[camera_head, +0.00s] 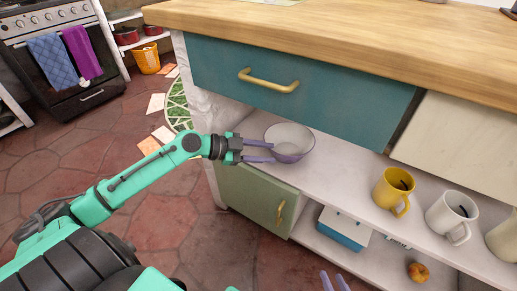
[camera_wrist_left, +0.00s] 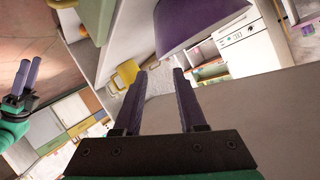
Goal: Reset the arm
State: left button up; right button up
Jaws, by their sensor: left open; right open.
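My left arm reaches in from the left in the head view. My left gripper (camera_head: 273,153) is open, its purple fingertips at the left side of a bowl (camera_head: 292,136), white inside and purple outside. The bowl stands upright on the pale shelf (camera_head: 340,164) under the blue drawer. In the left wrist view the open left gripper (camera_wrist_left: 160,72) has nothing between its fingers, and the purple bowl (camera_wrist_left: 200,24) is beyond them at the top. I cannot tell whether they touch. My right gripper (camera_head: 335,282) is open at the bottom edge; it also shows in the left wrist view (camera_wrist_left: 22,80).
A yellow mug (camera_head: 388,192) and white mug (camera_head: 446,214) stand right of the bowl. Above is the blue drawer (camera_head: 330,95) with its brass handle and the wooden countertop (camera_head: 370,32). A green door (camera_head: 258,197) is below. Open tiled floor (camera_head: 50,155) lies left.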

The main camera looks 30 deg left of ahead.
pick_arm(q)
jog(key=shift+v, duration=1.15)
pick_arm(e)
jog(key=shift+w+d+r+g, duration=0.15)
jog(key=shift+d+g, duration=0.25)
jog(key=shift+d, duration=0.1)
